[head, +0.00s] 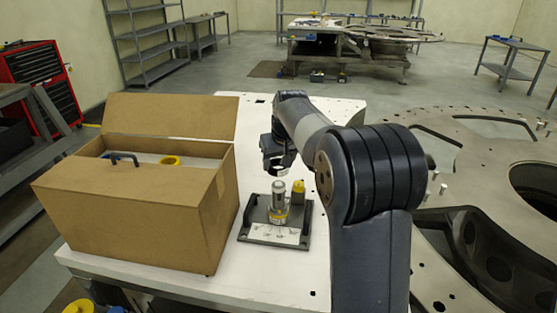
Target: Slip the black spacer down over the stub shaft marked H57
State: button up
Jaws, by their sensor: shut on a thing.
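My gripper (276,165) hangs above the white bench, just above and behind a dark fixture plate (247,230). It is shut on a small dark piece that fits the black spacer, but its outline merges with the jaws. On the plate stand a grey metal cylinder (279,196) with a yellow band low on it and, to its right, a shorter yellow piece (298,187). A white label with markings (275,236) lies at the plate's front. The marking H57 is too small to read, so I cannot tell which upright is that shaft.
A large open cardboard box (130,215) stands left of the plate, close to it, with a blue-handled item (122,156) and a yellow ring (170,160) inside. A big metal turret plate (460,150) lies to the right. The white bench (325,112) is clear behind the gripper.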

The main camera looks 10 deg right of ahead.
aim_at(279, 196)
jog(key=shift+f+b, duration=4.2)
jog(key=shift+f, duration=2.1)
jog(key=o, duration=1.1)
jog(key=v, duration=1)
jog(key=shift+s+r+b, duration=0.2)
jog(key=shift+r+b, duration=0.15)
jog(key=shift+f, duration=0.1)
